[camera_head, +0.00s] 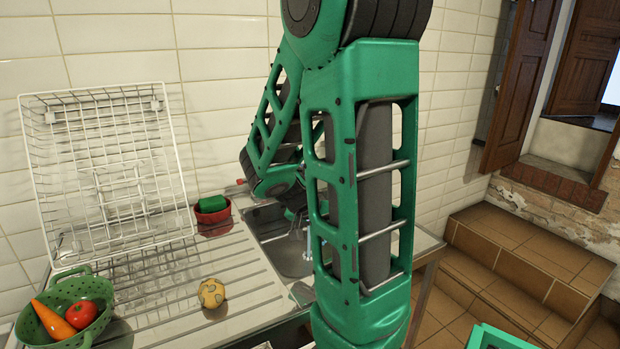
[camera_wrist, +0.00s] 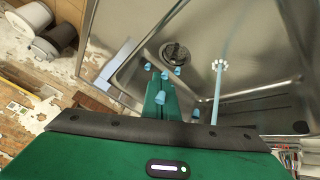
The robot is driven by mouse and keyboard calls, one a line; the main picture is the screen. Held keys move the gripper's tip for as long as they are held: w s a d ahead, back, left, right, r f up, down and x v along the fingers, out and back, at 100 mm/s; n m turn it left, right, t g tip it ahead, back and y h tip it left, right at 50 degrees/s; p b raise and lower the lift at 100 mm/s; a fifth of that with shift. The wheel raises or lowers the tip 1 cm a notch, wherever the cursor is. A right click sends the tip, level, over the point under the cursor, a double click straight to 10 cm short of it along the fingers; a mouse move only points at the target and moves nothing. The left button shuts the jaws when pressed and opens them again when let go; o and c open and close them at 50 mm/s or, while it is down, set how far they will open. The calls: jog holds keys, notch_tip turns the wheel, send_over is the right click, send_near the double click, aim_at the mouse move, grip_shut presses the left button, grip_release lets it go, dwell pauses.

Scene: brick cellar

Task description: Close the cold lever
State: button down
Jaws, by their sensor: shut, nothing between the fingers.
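I cannot make out the cold lever in either view; my green arm covers much of the tap area in the head view. A small red piece (camera_head: 240,182) shows at the back edge of the sink, just left of my arm; I cannot tell if it belongs to the tap. The sink (camera_head: 268,218) is partly hidden behind my arm in the head view.
Steps (camera_head: 520,255) rise at right.

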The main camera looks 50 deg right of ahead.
jog(key=w+d+r+m+t+h, duration=0.1)
jog(key=w+d+r+t+h, duration=0.15)
jog(key=w+d+h, duration=0.85)
jog(key=w+a+n+t+y, duration=0.1)
jog(key=w+a+n+t, duration=0.1)
jog(key=w+t, duration=0.5)
jog(key=w+d+g, duration=0.2)
jog(key=w+d, duration=0.4)
jog(key=d, duration=0.7)
jog(key=shift+w+a+r, duration=0.1)
jog(key=shift+w+a, duration=0.05)
jog(key=shift+a, duration=0.05)
